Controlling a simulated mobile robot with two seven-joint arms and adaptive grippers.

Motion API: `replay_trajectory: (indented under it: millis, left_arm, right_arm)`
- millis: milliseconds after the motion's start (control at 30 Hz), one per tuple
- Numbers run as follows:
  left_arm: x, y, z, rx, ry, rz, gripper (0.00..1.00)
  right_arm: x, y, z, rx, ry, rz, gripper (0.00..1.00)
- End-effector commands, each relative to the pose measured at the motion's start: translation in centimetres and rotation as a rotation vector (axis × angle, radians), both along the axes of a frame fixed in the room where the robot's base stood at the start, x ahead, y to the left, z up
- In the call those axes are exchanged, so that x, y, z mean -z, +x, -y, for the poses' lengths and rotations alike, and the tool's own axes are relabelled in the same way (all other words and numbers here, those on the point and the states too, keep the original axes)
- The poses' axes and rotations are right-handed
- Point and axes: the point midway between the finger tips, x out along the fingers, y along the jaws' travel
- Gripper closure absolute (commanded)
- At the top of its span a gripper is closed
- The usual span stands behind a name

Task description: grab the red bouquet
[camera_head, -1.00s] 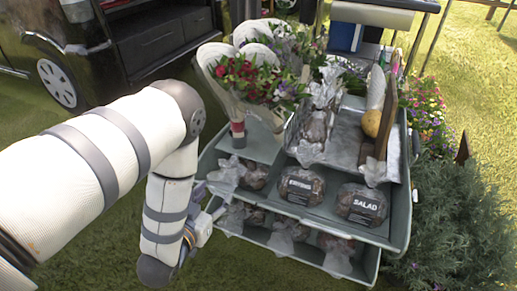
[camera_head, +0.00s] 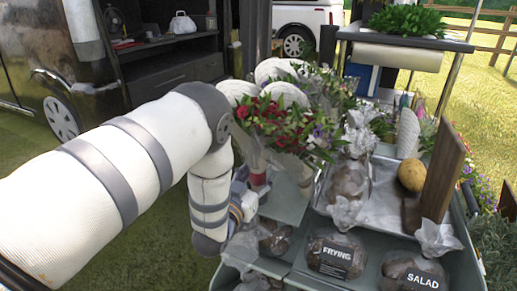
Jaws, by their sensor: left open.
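The red bouquet (camera_head: 265,122) has red flowers and green leaves in a pale wrap with a red band near its stem end. It stands at the left end of the display stand, left of centre in the head view. My left arm comes in from the left and bends down beside it. My left gripper (camera_head: 245,190) is open at the lower left of the wrapped stem, close to the red band. The wrist partly hides the fingers, and I cannot tell if they touch the wrap. My right gripper is not in view.
More wrapped bouquets (camera_head: 318,85) stand right behind the red one. Bagged potatoes labelled FRYING (camera_head: 335,255) and SALAD (camera_head: 412,272) fill the front bins. A wooden board (camera_head: 440,172) and a loose potato (camera_head: 411,175) are at the right. A dark van stands back left.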

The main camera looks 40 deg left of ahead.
Motion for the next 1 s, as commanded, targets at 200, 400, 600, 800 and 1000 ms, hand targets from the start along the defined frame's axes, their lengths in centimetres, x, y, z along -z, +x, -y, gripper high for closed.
replay_trajectory:
  millis: [200,400,600,800,1000]
  left_arm:
    - [0.0,0.0,0.0,0.0,0.0,0.0,0.81]
    - [-0.1,0.0,0.0,0.0,0.001,0.003,1.0]
    - [-0.6,0.0,0.0,-0.001,0.001,0.004,1.0]
    - [-5.9,0.0,0.0,0.0,0.0,0.011,1.0]
    - [-9.6,0.0,0.0,-0.001,0.001,0.007,1.0]
  right_arm:
    - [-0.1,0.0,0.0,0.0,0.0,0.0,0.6]
    - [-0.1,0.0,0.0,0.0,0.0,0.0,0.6]
    - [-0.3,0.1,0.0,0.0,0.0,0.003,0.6]
    - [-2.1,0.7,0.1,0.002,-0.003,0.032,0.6]
    - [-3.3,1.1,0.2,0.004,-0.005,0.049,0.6]
